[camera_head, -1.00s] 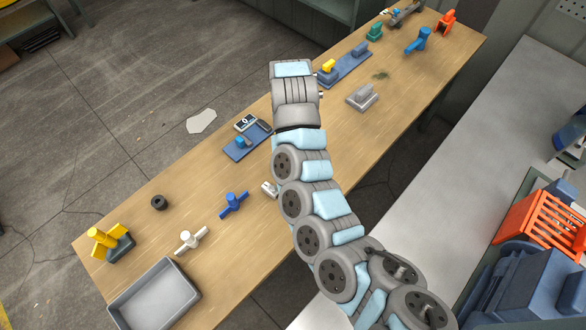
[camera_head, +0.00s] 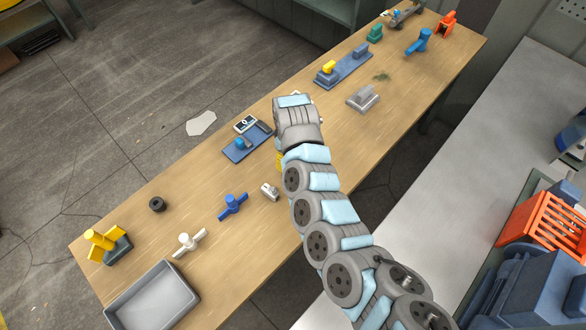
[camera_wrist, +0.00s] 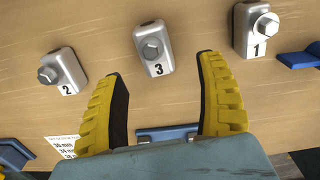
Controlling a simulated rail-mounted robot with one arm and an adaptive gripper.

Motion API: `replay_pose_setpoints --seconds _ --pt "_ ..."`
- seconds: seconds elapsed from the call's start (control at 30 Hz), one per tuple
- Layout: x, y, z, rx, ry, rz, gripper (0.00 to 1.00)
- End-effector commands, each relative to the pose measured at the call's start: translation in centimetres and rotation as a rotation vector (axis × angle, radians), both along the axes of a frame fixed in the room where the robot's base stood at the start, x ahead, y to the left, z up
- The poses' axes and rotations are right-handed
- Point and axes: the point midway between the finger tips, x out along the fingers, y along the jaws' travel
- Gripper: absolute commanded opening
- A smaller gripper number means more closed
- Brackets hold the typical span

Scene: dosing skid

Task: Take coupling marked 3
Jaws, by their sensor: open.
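The coupling marked 3 (camera_wrist: 153,48) is a light grey block with a round knob, upright on the wooden table in the wrist view. My gripper (camera_wrist: 162,68) is open, its yellow fingers spread below and to either side of that coupling, holding nothing. A similar coupling marked 2 (camera_wrist: 63,69) is to the left, and one marked 1 (camera_wrist: 256,30) is to the right. In the head view my arm hides most of the gripper. One small grey coupling (camera_head: 270,191) shows there beside my arm; its number cannot be read.
A blue plate (camera_head: 245,147) with small parts lies left of my wrist. A blue fitting (camera_head: 233,205), a white fitting (camera_head: 189,243) and a grey tray (camera_head: 153,298) are nearer the table's left end. A grey block (camera_head: 362,98) stands to the right.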

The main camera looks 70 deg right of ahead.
Motion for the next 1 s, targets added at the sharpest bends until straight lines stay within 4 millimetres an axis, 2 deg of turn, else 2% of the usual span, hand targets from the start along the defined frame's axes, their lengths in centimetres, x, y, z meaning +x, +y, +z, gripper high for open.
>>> replay_pose_setpoints --seconds 0.37,0.8,1.0 --pt "-0.1 0.0 -1.7 0.003 0.004 0.002 0.72" --pt "0.0 -0.4 -5.7 0.002 0.003 0.001 0.72" --pt "0.0 -0.4 -6.1 0.003 0.002 0.000 0.72"
